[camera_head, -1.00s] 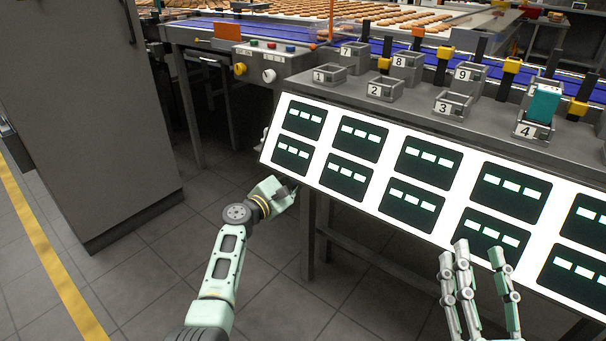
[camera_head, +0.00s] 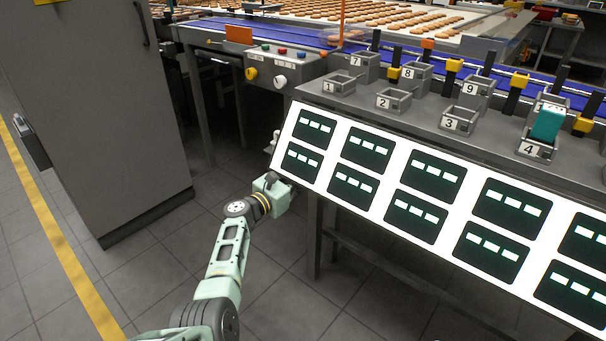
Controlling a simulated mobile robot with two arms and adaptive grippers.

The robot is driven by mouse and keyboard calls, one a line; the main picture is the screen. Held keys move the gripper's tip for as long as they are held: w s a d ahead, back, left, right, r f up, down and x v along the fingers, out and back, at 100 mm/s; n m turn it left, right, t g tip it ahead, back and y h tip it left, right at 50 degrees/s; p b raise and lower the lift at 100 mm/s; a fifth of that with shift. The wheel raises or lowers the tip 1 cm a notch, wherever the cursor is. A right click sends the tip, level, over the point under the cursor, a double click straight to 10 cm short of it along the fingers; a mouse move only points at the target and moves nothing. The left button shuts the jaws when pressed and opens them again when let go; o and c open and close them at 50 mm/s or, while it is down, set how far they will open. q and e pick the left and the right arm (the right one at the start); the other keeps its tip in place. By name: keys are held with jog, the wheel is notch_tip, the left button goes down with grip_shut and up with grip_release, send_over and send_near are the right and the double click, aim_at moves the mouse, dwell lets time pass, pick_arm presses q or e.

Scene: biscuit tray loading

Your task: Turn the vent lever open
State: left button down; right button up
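I cannot pick out a vent lever for certain in the head view. My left gripper (camera_head: 276,187) is low in the middle of the view, close to the lower left corner of the lit display panel (camera_head: 338,198). Its fingers are small and partly hidden, so I cannot tell whether they are open or shut, or whether they touch anything. A small pale fitting (camera_head: 276,137) shows at the panel's left edge, above this gripper; its shape is unclear. My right gripper is not in view.
A grey cabinet (camera_head: 105,110) with a dark handle stands at the left. A control box (camera_head: 270,68) with knobs and buttons sits behind the panel. Numbered bins, including bin 3 (camera_head: 462,123), line the bench above it. A conveyor with biscuits runs behind. Tiled floor lies clear below.

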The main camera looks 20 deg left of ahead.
pick_arm(q)
jog(key=shift+f, duration=0.15)
jog(key=c, duration=1.7)
grip_release()
jog(key=shift+a, duration=0.1)
jog(key=v, duration=1.2)
